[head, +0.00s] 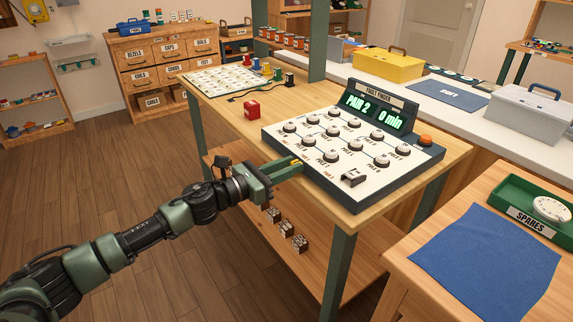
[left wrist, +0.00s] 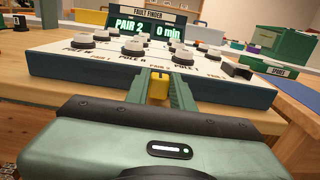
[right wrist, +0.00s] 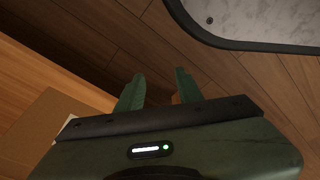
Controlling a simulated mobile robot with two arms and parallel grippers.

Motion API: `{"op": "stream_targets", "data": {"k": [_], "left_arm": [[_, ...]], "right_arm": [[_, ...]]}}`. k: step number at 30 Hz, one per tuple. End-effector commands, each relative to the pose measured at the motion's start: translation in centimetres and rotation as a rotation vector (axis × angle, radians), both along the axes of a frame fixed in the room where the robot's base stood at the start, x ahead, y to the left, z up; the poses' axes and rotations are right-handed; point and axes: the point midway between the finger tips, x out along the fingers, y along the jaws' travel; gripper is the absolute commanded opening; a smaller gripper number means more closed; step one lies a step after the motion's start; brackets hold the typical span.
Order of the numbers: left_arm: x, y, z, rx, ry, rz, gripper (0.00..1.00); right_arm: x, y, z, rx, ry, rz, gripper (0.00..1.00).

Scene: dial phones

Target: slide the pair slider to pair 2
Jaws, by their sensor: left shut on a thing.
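The fault finder box (head: 350,150) stands on the wooden bench, its sloped panel covered with several round knobs. Its lit display (head: 372,108) reads "PAIR 2" and "0 min". My left gripper (head: 297,163) is at the panel's front edge, shut on the yellow pair slider (head: 296,161). In the left wrist view the yellow slider (left wrist: 158,88) sits between the two green fingers. The slider's track is mostly hidden by the fingers. My right gripper (right wrist: 158,88) shows only in the right wrist view, with its fingers apart and nothing between them, above the wooden floor.
A dark switch (head: 352,178) stands on the panel's front right part, and an orange button (head: 426,141) at its right. A green spares tray (head: 510,215) and blue mat (head: 485,262) lie on the right table.

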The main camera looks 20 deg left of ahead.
Motion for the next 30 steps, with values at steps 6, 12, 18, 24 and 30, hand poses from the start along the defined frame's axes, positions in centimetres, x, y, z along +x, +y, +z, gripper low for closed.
{"op": "stream_targets", "data": {"k": [6,12,18,24,30], "left_arm": [[0.0,0.1,-0.1,-0.001,0.002,0.001,0.37],[0.0,0.1,-0.1,0.0,0.001,0.001,0.45],[-0.2,0.3,-0.2,0.0,0.002,0.002,0.45],[-2.5,2.1,-0.4,0.002,0.005,0.001,0.45],[-4.9,3.9,-0.4,-0.001,0.004,0.002,0.45]], "right_arm": [[0.1,0.0,0.0,0.0,-0.002,0.0,0.36],[0.1,0.0,0.0,-0.001,-0.002,0.0,0.36],[0.1,0.0,0.0,-0.001,-0.001,-0.001,0.36],[1.2,0.2,1.2,0.003,-0.015,-0.002,0.36],[2.1,0.3,2.8,0.003,-0.024,-0.004,0.36]]}}
